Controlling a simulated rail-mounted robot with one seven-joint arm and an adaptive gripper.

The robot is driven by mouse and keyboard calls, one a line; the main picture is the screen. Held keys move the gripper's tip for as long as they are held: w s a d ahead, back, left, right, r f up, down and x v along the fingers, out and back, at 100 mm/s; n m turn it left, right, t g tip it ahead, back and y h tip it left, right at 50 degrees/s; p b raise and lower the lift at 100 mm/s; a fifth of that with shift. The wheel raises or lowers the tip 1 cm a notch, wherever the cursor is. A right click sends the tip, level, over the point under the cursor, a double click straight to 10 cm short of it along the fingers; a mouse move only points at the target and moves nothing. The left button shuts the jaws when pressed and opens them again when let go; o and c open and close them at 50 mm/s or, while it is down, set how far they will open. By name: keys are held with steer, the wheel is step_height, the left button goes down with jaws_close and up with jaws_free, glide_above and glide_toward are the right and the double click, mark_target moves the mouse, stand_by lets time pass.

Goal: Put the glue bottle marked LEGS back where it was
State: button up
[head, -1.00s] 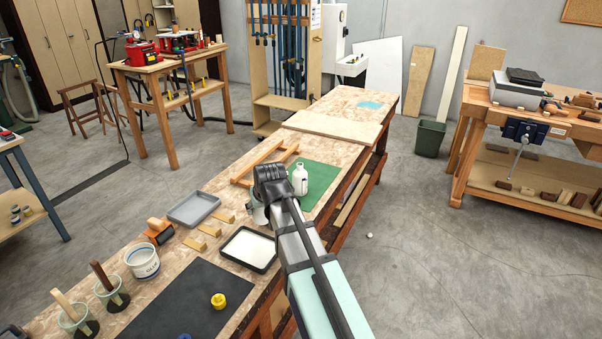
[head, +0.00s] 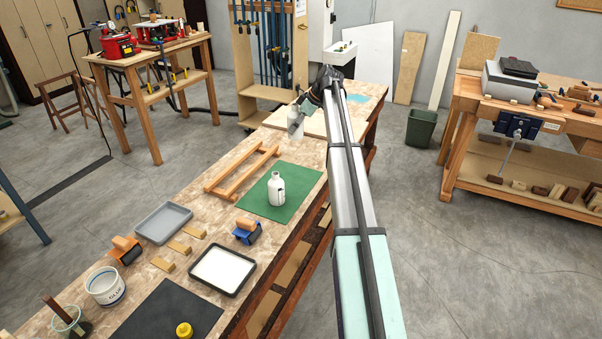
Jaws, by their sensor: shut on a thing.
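My gripper (head: 304,110), at the far end of my outstretched arm, is shut on a white bottle (head: 294,124). The held bottle is seen over the pale board on the far part of the bench; I cannot tell whether it touches it. My gripper partly hides it. A second white bottle (head: 277,190) with a dark mark stands upright on the green mat (head: 301,181), nearer than my gripper. I cannot read the lettering on either bottle.
A wooden frame (head: 224,181) lies left of the mat. Nearer are a blue-and-wood tool (head: 247,231), a white-filled tray (head: 245,271), a grey tray (head: 163,221) and a glue tub (head: 105,288). The pale board (head: 314,119) has bare room.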

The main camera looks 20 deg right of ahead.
steer(key=shift+w+d, duration=0.25)
steer(key=shift+d, duration=0.2)
steer(key=shift+d+f, duration=0.1)
steer(key=shift+f, duration=0.2)
step_height(320, 180, down, 18)
steer(key=p, duration=0.6)
steer(key=shift+f, duration=0.5)
steer(key=shift+f+b, duration=0.2)
steer(key=shift+b, duration=0.1)
steer(key=o, duration=1.4)
steer(key=shift+r, duration=0.1)
steer(key=shift+o, duration=0.2)
